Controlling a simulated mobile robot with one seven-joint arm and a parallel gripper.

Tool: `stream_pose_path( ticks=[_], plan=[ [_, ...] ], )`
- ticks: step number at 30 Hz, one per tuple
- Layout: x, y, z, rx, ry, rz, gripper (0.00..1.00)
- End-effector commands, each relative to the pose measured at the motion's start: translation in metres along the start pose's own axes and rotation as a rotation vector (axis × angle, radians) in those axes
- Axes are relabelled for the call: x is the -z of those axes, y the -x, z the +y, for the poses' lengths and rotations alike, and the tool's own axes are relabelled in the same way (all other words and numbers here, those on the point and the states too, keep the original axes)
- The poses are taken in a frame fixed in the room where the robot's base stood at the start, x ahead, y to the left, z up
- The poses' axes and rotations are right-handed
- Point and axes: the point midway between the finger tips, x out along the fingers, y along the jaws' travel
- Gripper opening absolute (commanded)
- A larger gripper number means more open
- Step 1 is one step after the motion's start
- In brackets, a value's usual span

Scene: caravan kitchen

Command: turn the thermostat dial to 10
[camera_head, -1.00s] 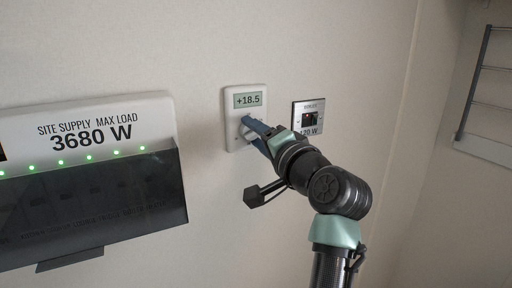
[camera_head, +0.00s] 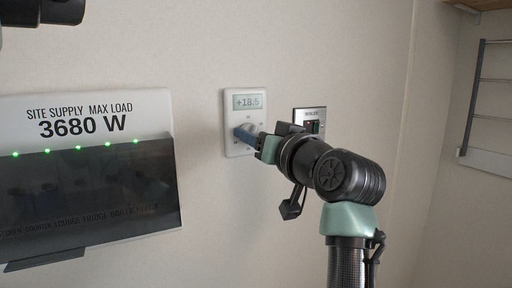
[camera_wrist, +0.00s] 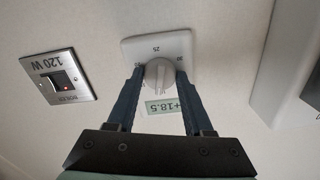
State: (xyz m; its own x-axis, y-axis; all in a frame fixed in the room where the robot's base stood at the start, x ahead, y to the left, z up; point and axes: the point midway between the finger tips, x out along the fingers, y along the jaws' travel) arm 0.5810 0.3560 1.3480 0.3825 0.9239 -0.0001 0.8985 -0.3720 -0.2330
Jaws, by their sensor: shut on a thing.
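The thermostat is a white wall plate (camera_head: 232,146) with a display (camera_head: 248,101) that reads +18.5. Its round grey-white dial (camera_head: 243,131) sits below the display. My gripper (camera_head: 246,132) is shut on the dial, with a blue finger on each side of it. In the wrist view the dial (camera_wrist: 159,73) shows between the two fingertips (camera_wrist: 160,80), and the plate and display appear upside down. Marks such as 25 and 30 show around the dial there; the fingers hide part of the scale.
A metal switch plate (camera_head: 309,115) is just right of the thermostat, partly behind my arm; the wrist view shows it marked 120 W (camera_wrist: 60,77). A large supply panel (camera_head: 85,110) with several green lights is at left. A rack (camera_head: 474,95) hangs at far right.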

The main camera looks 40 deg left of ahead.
Motion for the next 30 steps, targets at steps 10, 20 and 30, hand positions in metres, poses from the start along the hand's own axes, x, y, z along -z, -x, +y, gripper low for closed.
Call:
stream_pose_path(
  ticks=[10, 20, 30],
  plan=[
    [-0.0017, 0.0001, 0.0007, -0.001, 0.211, -0.002, 0.0],
    [-0.0005, 0.0, 0.0003, 0.0, 0.283, -0.001, 0.0],
    [0.0003, 0.0001, 0.0001, -0.001, 0.287, 0.0, 0.0]
  ],
)
